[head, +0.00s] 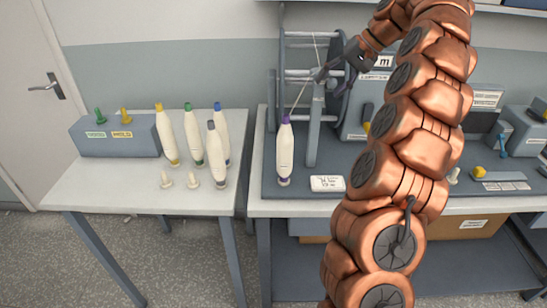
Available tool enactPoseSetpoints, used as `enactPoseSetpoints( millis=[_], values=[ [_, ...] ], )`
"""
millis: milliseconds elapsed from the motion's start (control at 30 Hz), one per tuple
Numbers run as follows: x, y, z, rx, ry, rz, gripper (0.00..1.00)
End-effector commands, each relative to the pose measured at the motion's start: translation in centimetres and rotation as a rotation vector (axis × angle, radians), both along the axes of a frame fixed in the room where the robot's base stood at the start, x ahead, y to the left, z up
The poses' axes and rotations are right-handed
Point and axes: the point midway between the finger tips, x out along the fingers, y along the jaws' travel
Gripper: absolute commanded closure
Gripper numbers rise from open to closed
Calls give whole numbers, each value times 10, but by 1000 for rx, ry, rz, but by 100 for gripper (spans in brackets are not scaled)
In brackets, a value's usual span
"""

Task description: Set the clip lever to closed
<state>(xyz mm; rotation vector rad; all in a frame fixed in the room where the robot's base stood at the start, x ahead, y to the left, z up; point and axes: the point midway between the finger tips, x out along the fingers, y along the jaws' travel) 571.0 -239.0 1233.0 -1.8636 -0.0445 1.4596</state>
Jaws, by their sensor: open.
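My gripper (342,64) is dark and small in the head view. It is up beside the grey winding frame (312,125) on the right bench, at the end of my copper arm. The picture is too small to show its fingers clearly, and I see nothing held in it. I cannot tell for certain which part is the clip lever. A thread runs from the frame down to a white bobbin (285,152) with a purple tip, standing upright on the grey base. My arm hides much of the middle of the bench.
Several white bobbins with coloured tips, including a yellow-tipped one (166,135), stand on the left table (110,185). A white label card (327,183) and a yellow knob (478,172) are on the right bench.

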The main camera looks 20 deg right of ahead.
Motion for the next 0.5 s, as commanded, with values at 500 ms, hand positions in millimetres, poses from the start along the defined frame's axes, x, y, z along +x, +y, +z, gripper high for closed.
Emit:
enactPoseSetpoints(
  millis=[500],
  values=[
    [-6,2,-12,-61,-145,1,45]
  ],
)
